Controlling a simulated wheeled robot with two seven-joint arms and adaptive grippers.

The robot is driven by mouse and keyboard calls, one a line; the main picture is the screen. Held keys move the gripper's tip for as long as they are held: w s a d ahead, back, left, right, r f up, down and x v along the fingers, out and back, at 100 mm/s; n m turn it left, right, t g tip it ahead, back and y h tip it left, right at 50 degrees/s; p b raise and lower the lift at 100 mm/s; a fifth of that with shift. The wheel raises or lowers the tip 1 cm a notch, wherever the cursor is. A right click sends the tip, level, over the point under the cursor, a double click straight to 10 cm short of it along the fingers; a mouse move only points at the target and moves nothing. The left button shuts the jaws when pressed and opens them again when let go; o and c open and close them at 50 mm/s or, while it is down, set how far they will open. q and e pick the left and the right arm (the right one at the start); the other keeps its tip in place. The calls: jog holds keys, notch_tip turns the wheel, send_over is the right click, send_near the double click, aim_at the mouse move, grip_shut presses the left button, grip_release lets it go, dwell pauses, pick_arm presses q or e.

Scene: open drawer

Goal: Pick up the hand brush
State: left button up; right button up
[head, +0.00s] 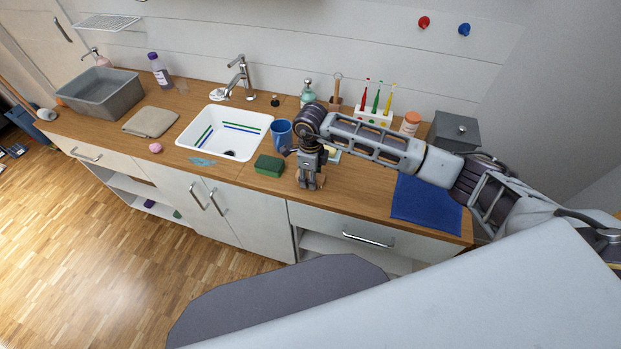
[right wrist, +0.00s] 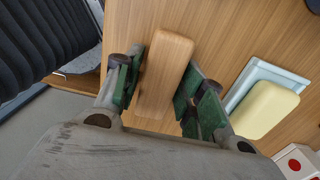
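The hand brush (right wrist: 165,72) shows in the right wrist view as a long, rounded wooden block on the wooden counter. Its underside is hidden. My right gripper (right wrist: 160,95) points down over it, with one green-padded finger on each side. The fingers look open, with a narrow gap at the left side of the wood. In the head view my right gripper (head: 310,184) is low over the counter near its front edge and hides the brush. My left gripper is in neither view.
A green block (head: 268,165) lies just left of my right gripper, with a blue cup (head: 281,134) behind. A yellow soap (right wrist: 265,110) on a pale dish lies close by. The sink (head: 226,132) is further left. A blue cloth (head: 426,203) lies right, under my arm.

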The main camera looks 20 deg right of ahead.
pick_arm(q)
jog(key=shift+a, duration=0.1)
pick_arm(e)
jog(key=c, duration=0.6)
jog(key=shift+o, duration=0.2)
jog(key=shift+r, duration=0.1)
notch_tip(320, 180, up, 8)
jog(key=shift+r+b, duration=0.25)
jog(key=shift+b, duration=0.45)
jog(key=shift+r, duration=0.55)
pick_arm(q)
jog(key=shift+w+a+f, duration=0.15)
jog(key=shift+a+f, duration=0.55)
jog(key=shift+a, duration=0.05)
pick_arm(e)
jog(key=shift+r, duration=0.1)
